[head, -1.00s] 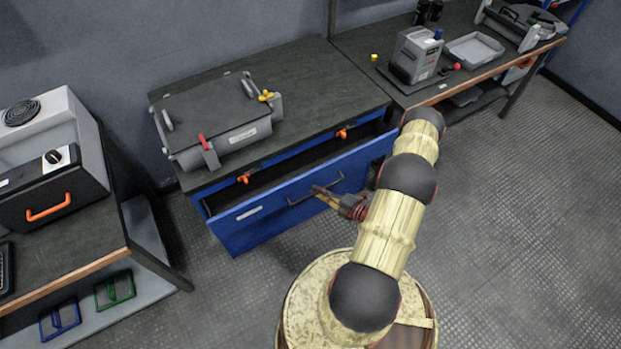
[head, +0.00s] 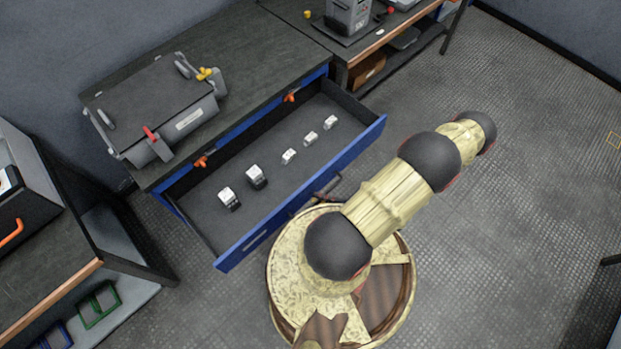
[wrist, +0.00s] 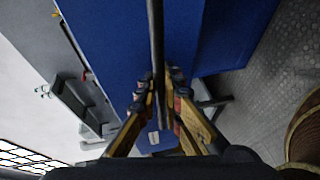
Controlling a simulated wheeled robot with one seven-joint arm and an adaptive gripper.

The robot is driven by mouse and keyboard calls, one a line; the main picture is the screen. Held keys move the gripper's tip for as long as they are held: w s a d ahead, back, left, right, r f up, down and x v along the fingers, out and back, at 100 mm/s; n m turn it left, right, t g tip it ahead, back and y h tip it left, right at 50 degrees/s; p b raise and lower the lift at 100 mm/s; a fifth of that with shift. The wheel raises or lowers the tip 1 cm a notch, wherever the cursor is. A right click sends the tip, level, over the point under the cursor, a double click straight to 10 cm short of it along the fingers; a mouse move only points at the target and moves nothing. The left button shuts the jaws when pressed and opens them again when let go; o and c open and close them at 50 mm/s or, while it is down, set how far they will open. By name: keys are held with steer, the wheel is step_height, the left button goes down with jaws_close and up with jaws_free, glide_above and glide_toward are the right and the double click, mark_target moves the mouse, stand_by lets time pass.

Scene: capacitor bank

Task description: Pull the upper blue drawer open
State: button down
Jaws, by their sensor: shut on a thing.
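The upper blue drawer (head: 362,146) stands well out from its cabinet in the head view. Its grey interior holds several small black-and-white parts (head: 256,177) in a row. In the wrist view the blue drawer front (wrist: 118,40) fills the upper middle. A dark bar handle (wrist: 157,50) runs down between the fingers of my gripper (wrist: 158,98), which is shut on it. In the head view my arm hides most of the gripper, and only part of the handle (head: 325,186) shows at the drawer front.
A grey case (head: 160,110) with red and yellow latches sits on the cabinet top. Orange clips (head: 201,162) show at the drawer opening's back edge. A workbench (head: 45,255) stands at the left. Textured floor (head: 510,220) is clear at the right.

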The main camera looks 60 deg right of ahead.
steer(key=shift+s+a, duration=0.25)
steer(key=shift+s, duration=0.9)
steer(key=c, duration=1.9)
jaws_free()
steer(key=v, duration=1.2)
steer(key=shift+r, duration=0.1)
